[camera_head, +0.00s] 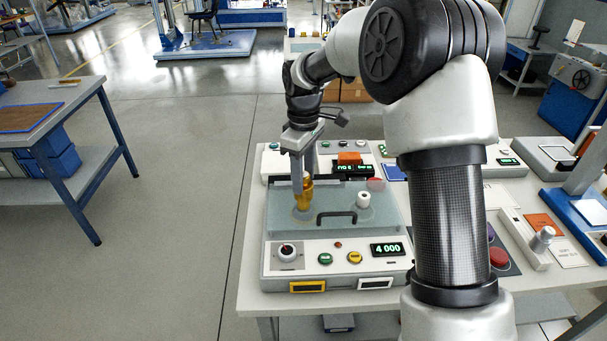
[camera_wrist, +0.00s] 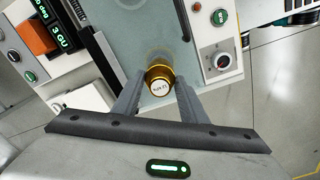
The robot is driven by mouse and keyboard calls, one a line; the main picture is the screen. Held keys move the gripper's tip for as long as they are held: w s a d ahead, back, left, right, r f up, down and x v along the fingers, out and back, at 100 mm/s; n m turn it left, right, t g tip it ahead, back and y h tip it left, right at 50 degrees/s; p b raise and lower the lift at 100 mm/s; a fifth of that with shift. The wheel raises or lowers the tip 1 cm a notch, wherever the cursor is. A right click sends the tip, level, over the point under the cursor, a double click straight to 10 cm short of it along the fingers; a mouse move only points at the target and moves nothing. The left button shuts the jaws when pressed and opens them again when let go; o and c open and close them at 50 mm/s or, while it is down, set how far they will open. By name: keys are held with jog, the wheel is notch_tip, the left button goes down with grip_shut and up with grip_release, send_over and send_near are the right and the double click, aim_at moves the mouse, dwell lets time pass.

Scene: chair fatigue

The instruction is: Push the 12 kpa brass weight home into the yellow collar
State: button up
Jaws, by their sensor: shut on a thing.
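The brass weight (camera_head: 304,196) is a small golden cylinder standing upright over the left part of the translucent grey-green plate (camera_head: 285,228). In the wrist view the brass weight (camera_wrist: 160,80) shows a pale round top with small upside-down print that seems to read 12 kPa. My gripper (camera_head: 303,188) comes down from above with its fingers on either side of the weight, shut on it. The gripper also shows in the wrist view (camera_wrist: 158,92). I cannot make out the yellow collar as separate from the weight; a faint round shape lies at the weight's foot.
A white cylinder (camera_head: 363,200) and a black handle (camera_head: 337,217) are right of the weight. The front panel holds a knob (camera_head: 287,252), buttons and a display (camera_head: 387,249) reading 4 000. An orange block (camera_head: 349,158) stands behind. Open floor lies to the left.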

jog(key=o, duration=1.1)
jog(key=shift+f, duration=0.15)
notch_tip(320, 180, up, 18)
jog(key=shift+f+p, duration=0.15)
jog(key=shift+p, duration=0.5)
jog(key=s+d+r+m+t+p, duration=0.1)
jog(key=s+d+r+m+t, duration=0.2)
jog(key=s+r, duration=0.4)
jog(key=s+d+f+m+t, duration=0.1)
jog(key=s+d+m, duration=0.1)
jog(key=s, duration=0.5)
jog(key=s+d+f+m+p, duration=0.1)
jog(key=s+d+f+m, duration=0.1)
jog(key=s, duration=0.5)
jog(key=s+d+f+m+t, duration=0.1)
jog(key=s+d+m, duration=0.3)
jog(key=s, duration=0.4)
jog(key=shift+d+f+m+t+p, duration=0.15)
jog(key=shift+f+m+t+p, duration=0.15)
jog(key=shift+f+m+p, duration=0.15)
